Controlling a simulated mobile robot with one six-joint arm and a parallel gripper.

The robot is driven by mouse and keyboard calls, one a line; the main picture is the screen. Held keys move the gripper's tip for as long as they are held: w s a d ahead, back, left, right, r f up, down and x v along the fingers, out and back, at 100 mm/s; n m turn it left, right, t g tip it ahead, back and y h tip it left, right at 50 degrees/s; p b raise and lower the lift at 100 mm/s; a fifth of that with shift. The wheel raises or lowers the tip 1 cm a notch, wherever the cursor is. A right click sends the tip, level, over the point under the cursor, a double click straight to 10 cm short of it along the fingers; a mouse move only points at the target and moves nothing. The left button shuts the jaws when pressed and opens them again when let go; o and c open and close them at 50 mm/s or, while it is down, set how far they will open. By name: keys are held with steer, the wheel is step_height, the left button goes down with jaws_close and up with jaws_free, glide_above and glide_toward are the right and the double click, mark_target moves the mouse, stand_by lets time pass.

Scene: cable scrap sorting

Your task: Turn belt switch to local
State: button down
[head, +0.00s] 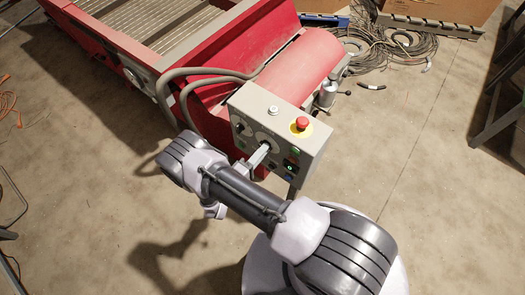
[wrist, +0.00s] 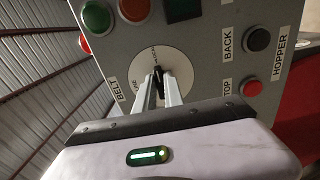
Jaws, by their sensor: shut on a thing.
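The belt switch (wrist: 158,74) is a black knob at the middle of a round white dial (wrist: 136,62), beside the "BELT" label, on the grey control panel (head: 277,124). My gripper (wrist: 159,84) has its two fingers closed on either side of the knob in the wrist view. In the head view my gripper (head: 263,149) reaches the panel's left side, and its fingers hide most of the switch. The dial's lettering is partly hidden and too small to read surely, so I cannot tell which position the knob points to.
The panel carries a red emergency button (head: 302,123) on yellow, a green button (wrist: 96,17), a red button (wrist: 133,8) and a black button (wrist: 258,39). Hoses (head: 190,84) and the red machine (head: 240,55) lie behind. Cables (head: 395,43) lie on the floor at the back.

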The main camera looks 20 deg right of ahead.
steer(key=c, duration=1.4)
jaws_free()
steer(key=shift+c, duration=0.2)
steer(key=shift+a, duration=0.1)
steer(key=p+v, duration=0.2)
steer(key=v, duration=1.5)
steer(key=shift+s, duration=0.15)
steer(key=shift+a, duration=0.1)
steer(key=w+d+r+m+g+y, duration=0.1)
steer(key=d+r+m+g+y, duration=0.4)
steer(key=r, duration=0.8)
steer(key=w+r+m+g+y, duration=0.1)
steer(key=w+r+m+g, duration=0.1)
steer(key=r+g, duration=0.8)
steer(key=s+d+r+m+t+y, duration=0.2)
steer(key=s+r+t+y, duration=0.3)
steer(key=r, duration=0.5)
steer(key=s+d+r+m+t+y, duration=0.2)
steer(key=s+r+t+y, duration=0.3)
steer(key=r, duration=0.6)
steer(key=shift+s+d+y, duration=0.3)
steer(key=shift+d, duration=0.5)
